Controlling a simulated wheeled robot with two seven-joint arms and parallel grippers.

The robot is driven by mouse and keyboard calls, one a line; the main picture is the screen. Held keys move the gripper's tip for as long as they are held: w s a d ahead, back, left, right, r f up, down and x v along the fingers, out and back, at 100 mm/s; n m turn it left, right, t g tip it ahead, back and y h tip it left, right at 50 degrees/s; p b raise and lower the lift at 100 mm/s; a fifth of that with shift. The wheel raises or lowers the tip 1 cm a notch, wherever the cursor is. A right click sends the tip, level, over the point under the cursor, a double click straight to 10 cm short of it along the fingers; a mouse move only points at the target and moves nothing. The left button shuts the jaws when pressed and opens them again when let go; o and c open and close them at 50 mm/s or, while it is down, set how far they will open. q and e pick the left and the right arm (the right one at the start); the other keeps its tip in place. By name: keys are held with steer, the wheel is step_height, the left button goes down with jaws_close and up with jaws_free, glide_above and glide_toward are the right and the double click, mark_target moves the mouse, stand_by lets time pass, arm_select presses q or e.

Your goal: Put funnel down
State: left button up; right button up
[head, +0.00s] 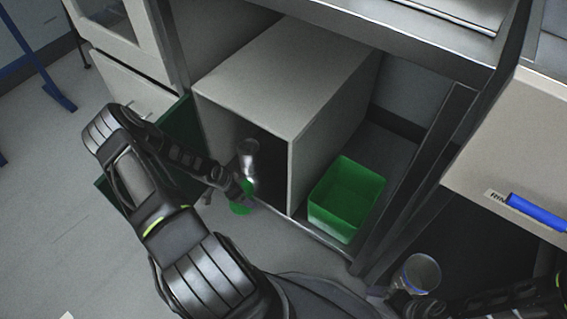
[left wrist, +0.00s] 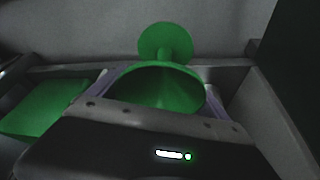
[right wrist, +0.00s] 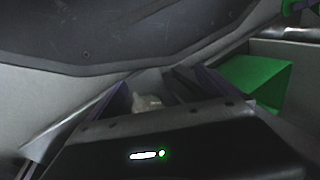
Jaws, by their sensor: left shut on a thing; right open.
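The green funnel (head: 240,208) is at my left gripper (head: 232,196) in the head view, low in front of the grey box's open side. In the left wrist view the wide green cup of the funnel (left wrist: 165,88) sits between the two fingers, which are shut on it. A green disc on a short stem (left wrist: 165,42) shows just beyond the cup; I cannot tell whether it is part of the same funnel. My right gripper (right wrist: 155,98) is open, with a blurred pale thing beyond its fingers. In the head view its tips are hard to make out at the lower right.
A grey box (head: 290,75) stands in the cabinet, with a metallic cylinder (head: 248,155) at its open side. A green bin (head: 345,200) stands to its right. A clear round container (head: 420,272) is near my right arm. A drawer with a blue handle (head: 538,212) is at right.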

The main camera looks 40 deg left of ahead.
arm_select(q)
steer(key=w+d+b, duration=0.2)
steer(key=w+b, duration=0.1)
steer(key=w, duration=0.5)
steer(key=w+d+b, duration=0.3)
steer(key=w, duration=0.5)
steer(key=shift+w, duration=0.35)
step_height(320, 180, down, 4)
steer(key=shift+r+b, duration=0.15)
steer(key=shift+b, duration=1)
steer(key=shift+r, duration=0.1)
steer(key=o, duration=1.3)
steer(key=shift+c, duration=0.2)
